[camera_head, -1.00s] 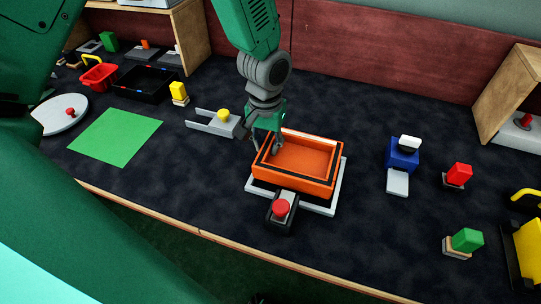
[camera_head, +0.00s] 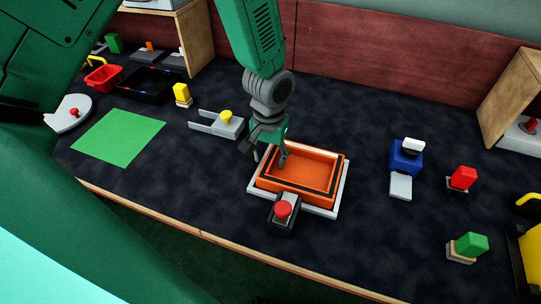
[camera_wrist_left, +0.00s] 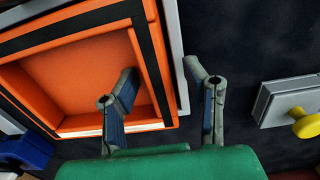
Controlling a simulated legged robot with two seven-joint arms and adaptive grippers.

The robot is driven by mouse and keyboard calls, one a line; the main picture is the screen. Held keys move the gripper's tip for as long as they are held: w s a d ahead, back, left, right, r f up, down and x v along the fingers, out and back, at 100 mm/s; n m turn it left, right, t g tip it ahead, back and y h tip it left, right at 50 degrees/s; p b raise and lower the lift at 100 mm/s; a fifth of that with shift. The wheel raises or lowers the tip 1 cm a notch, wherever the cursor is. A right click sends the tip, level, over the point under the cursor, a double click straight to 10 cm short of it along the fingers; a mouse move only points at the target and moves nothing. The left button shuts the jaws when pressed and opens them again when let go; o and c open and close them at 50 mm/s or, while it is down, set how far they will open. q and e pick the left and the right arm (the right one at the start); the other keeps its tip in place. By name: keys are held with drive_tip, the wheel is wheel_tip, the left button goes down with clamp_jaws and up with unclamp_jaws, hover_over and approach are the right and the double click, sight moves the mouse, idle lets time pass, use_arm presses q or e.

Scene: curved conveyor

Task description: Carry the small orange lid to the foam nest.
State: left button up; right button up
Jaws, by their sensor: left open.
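The orange lid (camera_head: 305,172), open side up like a shallow tray with a black band, lies within the white-edged nest (camera_head: 342,190) in the middle of the table. It sits low, but I cannot tell whether it is fully seated. My left gripper (camera_head: 269,156) is open at the lid's left wall. In the left wrist view the gripper (camera_wrist_left: 163,92) has one finger over the lid's inside (camera_wrist_left: 85,75) and the other outside, beyond the nest's pale edge (camera_wrist_left: 177,55). The wall lies between the fingers, with a gap visible. My right gripper is out of view.
A red button box (camera_head: 283,213) stands at the nest's front edge. A grey fork-shaped fixture with a yellow knob (camera_head: 226,117) is to the left. A blue block device (camera_head: 405,158) stands to the right. Dark table is clear between them.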

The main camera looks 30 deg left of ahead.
use_arm(q)
wheel_tip(320, 180, up, 12)
drive_tip(key=p, duration=0.2)
drive_tip(key=shift+r, duration=0.15)
idle(0.5)
